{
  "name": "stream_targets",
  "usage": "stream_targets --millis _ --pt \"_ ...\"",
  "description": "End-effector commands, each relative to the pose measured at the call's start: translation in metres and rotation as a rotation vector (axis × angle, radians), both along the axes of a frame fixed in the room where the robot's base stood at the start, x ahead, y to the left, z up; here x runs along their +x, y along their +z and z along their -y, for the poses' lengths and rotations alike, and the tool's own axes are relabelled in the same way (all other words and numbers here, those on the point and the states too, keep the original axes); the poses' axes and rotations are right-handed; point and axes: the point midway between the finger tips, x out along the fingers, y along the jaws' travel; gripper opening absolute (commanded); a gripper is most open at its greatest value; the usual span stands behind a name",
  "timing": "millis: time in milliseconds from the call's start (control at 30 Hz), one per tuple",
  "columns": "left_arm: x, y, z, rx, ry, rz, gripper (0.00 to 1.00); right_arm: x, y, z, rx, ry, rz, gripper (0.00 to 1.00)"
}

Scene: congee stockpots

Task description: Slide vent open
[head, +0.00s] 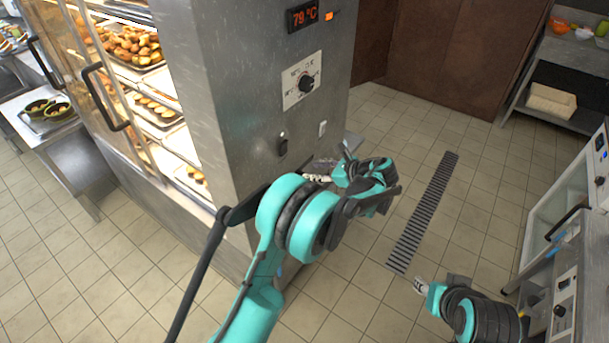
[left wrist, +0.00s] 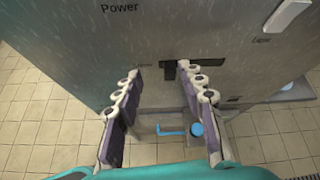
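The vent slider (left wrist: 168,71) shows in the left wrist view as a dark slot with a short dark tab, low on the steel cabinet's face. Part of it is hidden behind the fingertips of my left gripper (left wrist: 157,72). That gripper is open, its two purple-grey fingers apart with nothing between them. One fingertip overlaps the slot in the picture; I cannot tell whether it touches. In the head view my left gripper (head: 322,171) is close to the cabinet's lower front, and the vent is hidden there. My right gripper (head: 420,286) is at lower right, away from the cabinet.
The steel cabinet (head: 235,100) has a temperature display (head: 303,15), a dial (head: 306,84) and a white switch (head: 322,129) above the left gripper. Trays of food stand behind its glass door. A floor grate (head: 424,212) and open tiled floor lie to the right, with counters beyond.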

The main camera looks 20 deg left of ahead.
Motion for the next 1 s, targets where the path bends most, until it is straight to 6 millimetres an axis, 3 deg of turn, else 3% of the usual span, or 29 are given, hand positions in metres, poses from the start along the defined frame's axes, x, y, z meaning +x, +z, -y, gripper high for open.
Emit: stream_targets --millis 100,300,733,1000 --pt "0.011 -0.024 0.013 0.106 -0.033 -0.071 0.40 0.000 -0.001 0.000 0.000 0.000 0.000 0.40" --pt "0.016 -0.039 0.018 0.182 -0.051 -0.125 0.40 0.000 -0.002 0.000 0.000 0.000 0.000 0.40" --pt "0.035 -0.064 -0.036 0.183 -0.051 -0.125 0.40 0.000 -0.022 0.000 0.000 0.000 0.000 0.40" --pt "0.040 -0.068 -0.048 0.183 -0.053 -0.125 0.40 0.000 -0.024 0.000 0.000 0.000 0.000 0.40"
